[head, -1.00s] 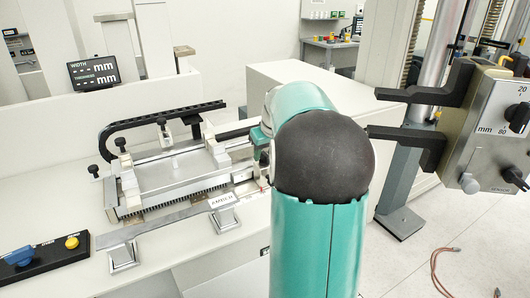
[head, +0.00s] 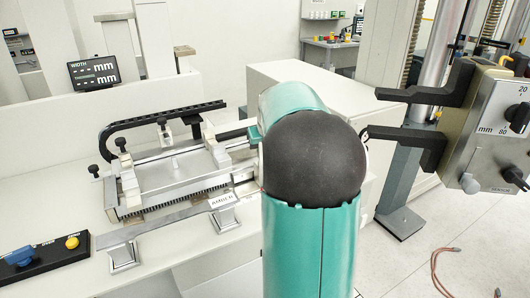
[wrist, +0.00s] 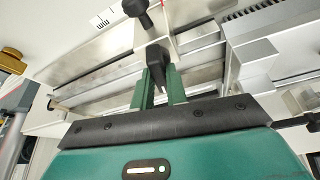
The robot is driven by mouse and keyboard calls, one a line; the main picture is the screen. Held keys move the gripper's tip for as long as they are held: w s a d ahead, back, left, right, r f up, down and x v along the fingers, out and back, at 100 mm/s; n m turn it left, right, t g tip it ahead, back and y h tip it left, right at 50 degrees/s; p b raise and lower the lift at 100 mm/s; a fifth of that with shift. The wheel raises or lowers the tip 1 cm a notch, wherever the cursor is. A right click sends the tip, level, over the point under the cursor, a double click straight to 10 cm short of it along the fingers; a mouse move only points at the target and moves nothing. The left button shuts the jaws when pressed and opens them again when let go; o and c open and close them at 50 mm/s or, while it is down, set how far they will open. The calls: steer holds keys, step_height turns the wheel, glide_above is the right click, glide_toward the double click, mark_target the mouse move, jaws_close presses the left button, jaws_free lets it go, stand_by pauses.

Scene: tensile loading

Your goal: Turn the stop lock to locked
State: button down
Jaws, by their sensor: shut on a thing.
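In the wrist view my gripper (wrist: 161,88) has its two green fingers closed on a black lever (wrist: 157,62), which looks like the stop lock. The lever is clamped between the fingers, beside the bright metal rails of the measuring fixture (wrist: 105,48). Its lower end is hidden between the fingers. No locked or unlocked marking is readable on it. In the head view the fixture (head: 175,170) stands on the white bench, and my teal arm hides the gripper and the lever.
A black knob (wrist: 135,7) sits just beyond the lever. A testing machine with black grips (head: 425,150) stands to the right.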

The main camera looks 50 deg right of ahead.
steer(key=m, duration=0.1)
steer(key=m+g+h, duration=0.1)
steer(key=m, duration=0.1)
steer(key=shift+w+a+m, duration=0.15)
steer(key=shift+m, duration=0.15)
steer(key=m, duration=0.2)
steer(key=m+g+h, duration=0.1)
steer(key=m, duration=0.1)
steer(key=shift+w+m+g, duration=0.1)
steer(key=shift+m+g, duration=0.2)
steer(key=m, duration=0.2)
steer(key=m+g, duration=0.1)
steer(key=m, duration=0.1)
steer(key=shift+w+g, duration=0.1)
steer(key=shift+g, duration=0.2)
steer(key=shift+m+g, duration=0.6)
steer(key=shift+m, duration=1.1)
steer(key=c, duration=1.4)
jaws_free()
